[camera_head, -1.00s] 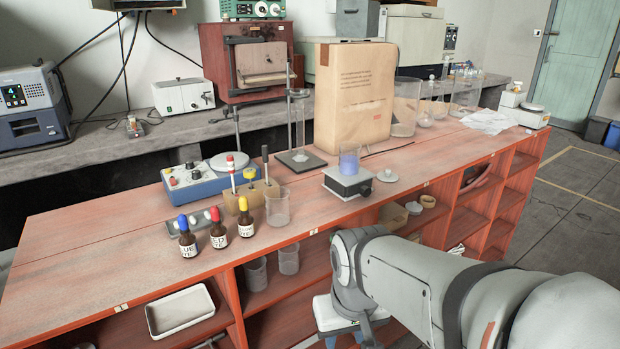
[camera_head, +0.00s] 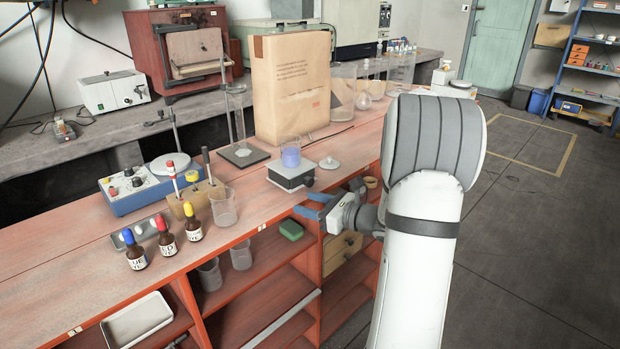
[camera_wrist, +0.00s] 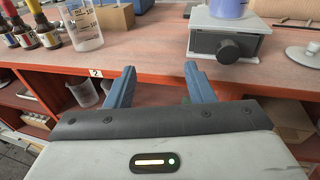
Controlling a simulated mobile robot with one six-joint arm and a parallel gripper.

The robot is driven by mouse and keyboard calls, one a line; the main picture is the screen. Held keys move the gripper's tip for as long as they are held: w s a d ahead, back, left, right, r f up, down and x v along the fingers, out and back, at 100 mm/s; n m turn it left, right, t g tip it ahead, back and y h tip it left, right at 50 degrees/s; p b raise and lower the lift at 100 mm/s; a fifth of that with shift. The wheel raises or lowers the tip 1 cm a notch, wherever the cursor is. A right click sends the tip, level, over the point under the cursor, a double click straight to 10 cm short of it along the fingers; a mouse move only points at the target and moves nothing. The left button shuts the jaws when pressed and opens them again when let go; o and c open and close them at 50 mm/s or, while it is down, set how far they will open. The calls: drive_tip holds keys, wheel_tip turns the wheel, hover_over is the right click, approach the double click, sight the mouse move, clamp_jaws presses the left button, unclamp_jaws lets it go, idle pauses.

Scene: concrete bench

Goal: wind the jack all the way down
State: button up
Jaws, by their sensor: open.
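The jack (camera_head: 291,175) is a low block with a pale top plate and dark body on the red bench top. A beaker of blue-violet liquid (camera_head: 291,155) stands on its plate. In the wrist view the jack (camera_wrist: 204,42) is at upper right, its round black knob (camera_wrist: 236,48) facing me, and the beaker (camera_wrist: 228,8) is cut off by the top edge. My gripper (camera_head: 308,204) is in front of the bench edge, below and just right of the jack. In the wrist view my gripper's blue fingers (camera_wrist: 160,88) are apart with nothing between them, not touching the jack.
Dye bottles (camera_head: 165,240) and an empty beaker (camera_head: 223,208) stand to the left. A large paper bag (camera_head: 292,85) and a glass cylinder on a stand are behind. Open shelves lie under the bench top.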

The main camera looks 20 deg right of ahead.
sight(311, 182)
drive_tip(key=w+d+m+t+h, duration=0.2)
drive_tip(key=d+m+t+h, duration=0.15)
drive_tip(key=d, duration=0.35)
drive_tip(key=shift+m+g+y, duration=0.25)
drive_tip(key=shift+m, duration=0.1)
drive_tip(key=x, duration=0.7)
drive_tip(key=shift+w+f, duration=0.1)
drive_tip(key=shift+f, duration=0.1)
drive_tip(key=shift+c, duration=0.4)
drive_tip(key=c, duration=0.9)
drive_tip(key=shift+f+n+b, duration=0.25)
drive_tip(key=shift+n+b, duration=0.15)
drive_tip(key=shift+b, duration=0.4)
drive_tip(key=n+b, duration=0.1)
drive_tip(key=b, duration=0.1)
drive_tip(key=shift+f+n+b, duration=0.1)
drive_tip(key=shift+n+b, duration=1)
drive_tip(key=shift+b, duration=0.3)
drive_tip(key=shift+r+n+b, duration=0.35)
drive_tip(key=shift+n, duration=0.05)
